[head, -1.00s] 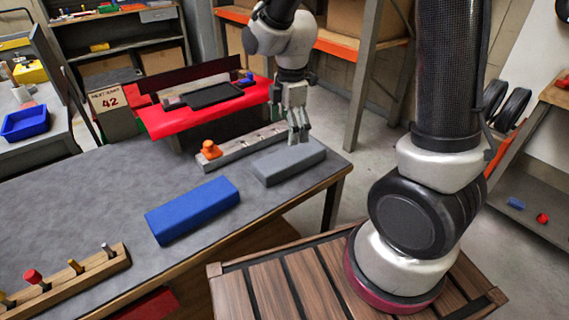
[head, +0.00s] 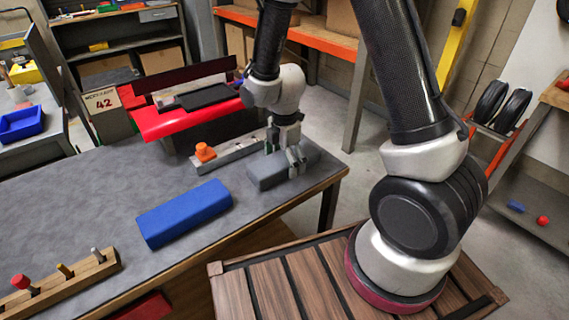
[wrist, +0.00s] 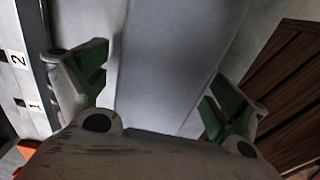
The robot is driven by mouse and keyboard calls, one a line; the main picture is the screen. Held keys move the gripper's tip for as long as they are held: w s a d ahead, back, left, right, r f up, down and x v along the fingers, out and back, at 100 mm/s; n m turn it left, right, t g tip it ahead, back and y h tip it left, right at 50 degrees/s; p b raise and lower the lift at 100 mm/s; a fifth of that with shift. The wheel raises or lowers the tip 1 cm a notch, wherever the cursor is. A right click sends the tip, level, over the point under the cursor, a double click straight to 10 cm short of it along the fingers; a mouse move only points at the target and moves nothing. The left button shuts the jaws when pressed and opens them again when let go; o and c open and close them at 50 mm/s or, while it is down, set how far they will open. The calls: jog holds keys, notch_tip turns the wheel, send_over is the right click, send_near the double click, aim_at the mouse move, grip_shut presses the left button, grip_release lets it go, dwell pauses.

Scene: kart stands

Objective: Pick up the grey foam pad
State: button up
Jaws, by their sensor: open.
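The grey foam pad (head: 263,176) lies flat on the grey table, near its right end. My gripper (head: 294,166) is lowered over the pad and hides part of it in the head view. In the wrist view the pad (wrist: 172,60) runs between the two open fingers of my gripper (wrist: 160,95). The green-lined fingers stand apart on either side of the pad, with a visible gap on each side. Whether a fingertip touches the pad or the table I cannot tell.
A blue foam block (head: 184,213) lies left of the pad. A grey numbered rail (head: 228,155) with an orange piece (head: 205,152) lies just behind the pad. A wooden peg rack (head: 65,282) is at the front left. The table's right edge is close to the pad.

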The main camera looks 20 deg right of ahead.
jog(key=c, duration=1)
